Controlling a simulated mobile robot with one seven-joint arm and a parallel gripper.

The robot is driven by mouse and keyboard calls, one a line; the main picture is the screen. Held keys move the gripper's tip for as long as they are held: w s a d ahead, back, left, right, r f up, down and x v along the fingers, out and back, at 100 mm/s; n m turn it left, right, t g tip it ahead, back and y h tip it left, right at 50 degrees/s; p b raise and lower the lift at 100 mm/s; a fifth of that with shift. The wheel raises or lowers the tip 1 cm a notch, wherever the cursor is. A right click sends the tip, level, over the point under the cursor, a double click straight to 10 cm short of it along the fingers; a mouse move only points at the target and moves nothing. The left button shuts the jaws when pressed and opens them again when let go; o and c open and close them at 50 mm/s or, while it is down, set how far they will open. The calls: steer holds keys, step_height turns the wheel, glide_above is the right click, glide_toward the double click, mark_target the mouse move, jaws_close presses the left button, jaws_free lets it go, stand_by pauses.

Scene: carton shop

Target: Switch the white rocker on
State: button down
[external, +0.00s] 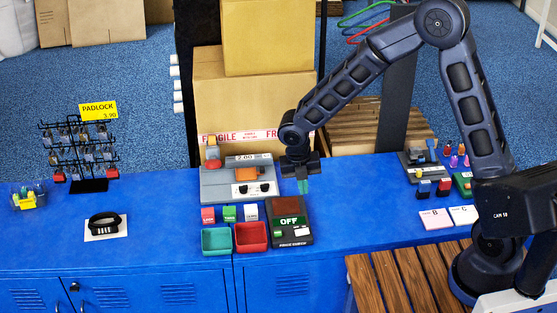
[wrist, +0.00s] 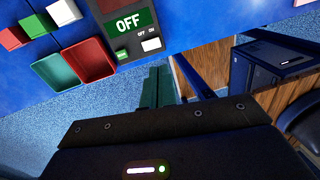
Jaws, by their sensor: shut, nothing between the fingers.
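A dark control box (external: 304,240) stands on the blue counter, with a dark red panel on top and a green display reading OFF (external: 289,222). In the wrist view the white rocker (wrist: 151,44) sits on this box (wrist: 138,57), below small OFF and ON labels. A small green indicator (wrist: 122,54) is to its left. Which way the rocker is tipped is too small to tell. My gripper (external: 303,187) is shut and empty, pointing down, above the box's far end in the external view. Its green fingers (wrist: 158,88) appear apart from the rocker in the wrist view.
A green bin (external: 216,240) and a red bin (external: 252,237) stand left of the box, with small coloured blocks behind them. A grey machine (external: 210,188) is behind those. Cartons (external: 250,95) stand behind the counter. Bare counter lies right of the box.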

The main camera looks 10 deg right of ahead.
mark_target(306, 231)
steer(key=shift+n, duration=0.4)
steer(key=f, duration=1)
steer(key=d+f, duration=0.1)
steer(key=f, duration=0.4)
steer(key=shift+s, duration=0.35)
